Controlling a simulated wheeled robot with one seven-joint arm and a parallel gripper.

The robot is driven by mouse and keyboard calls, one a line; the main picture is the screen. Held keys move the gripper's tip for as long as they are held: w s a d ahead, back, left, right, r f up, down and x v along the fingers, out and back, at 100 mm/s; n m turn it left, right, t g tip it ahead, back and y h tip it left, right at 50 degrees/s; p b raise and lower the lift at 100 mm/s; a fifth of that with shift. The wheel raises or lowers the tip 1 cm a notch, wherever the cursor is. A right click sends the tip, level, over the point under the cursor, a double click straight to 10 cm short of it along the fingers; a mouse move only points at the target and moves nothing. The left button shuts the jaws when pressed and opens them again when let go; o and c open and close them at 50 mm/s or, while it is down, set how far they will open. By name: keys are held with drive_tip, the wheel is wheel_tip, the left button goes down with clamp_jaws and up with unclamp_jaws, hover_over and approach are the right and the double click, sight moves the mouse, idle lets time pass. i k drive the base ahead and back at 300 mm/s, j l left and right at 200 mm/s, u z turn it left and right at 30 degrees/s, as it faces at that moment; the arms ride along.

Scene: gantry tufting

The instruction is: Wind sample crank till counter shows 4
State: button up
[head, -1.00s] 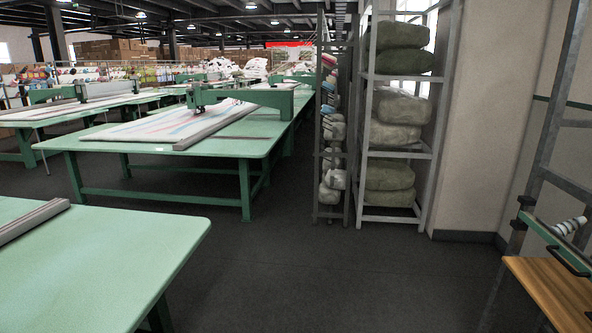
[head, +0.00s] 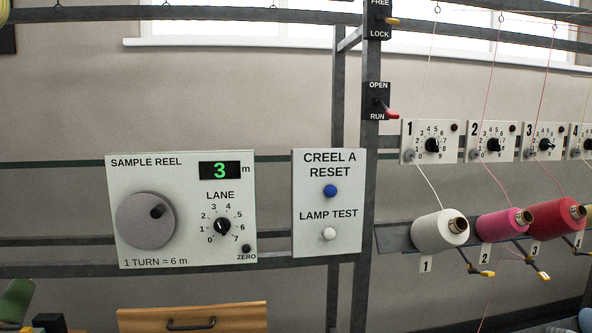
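The sample reel panel (head: 180,255) is mounted on a grey metal frame, left of the middle in the head view. Its counter (head: 219,170) shows a green 3, with "m" beside it. The crank (head: 138,228) is a grey disc with a dark handle knob (head: 157,211) at its upper right. Print below the crank reads "1 TURN = 6 m". A lane dial (head: 222,226) and a black zero button (head: 246,248) are on the right of the panel. My gripper is not in view.
A creel panel (head: 327,258) with blue and white buttons hangs just right. Switches labelled FREE/LOCK (head: 378,20) and OPEN/RUN (head: 377,101) sit on the upright. Numbered dials and yarn cones (head: 440,231) fill the right. A wooden drawer (head: 192,318) is below.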

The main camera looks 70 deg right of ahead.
sight(146, 220)
drive_tip(key=z, duration=0.4)
drive_tip(key=l+z, duration=0.1)
drive_tip(key=z, duration=0.3)
drive_tip(key=l+z, duration=0.1)
drive_tip(key=z, duration=0.3)
drive_tip(key=l+z, duration=0.1)
drive_tip(key=z, duration=0.25)
drive_tip(key=k, duration=0.05)
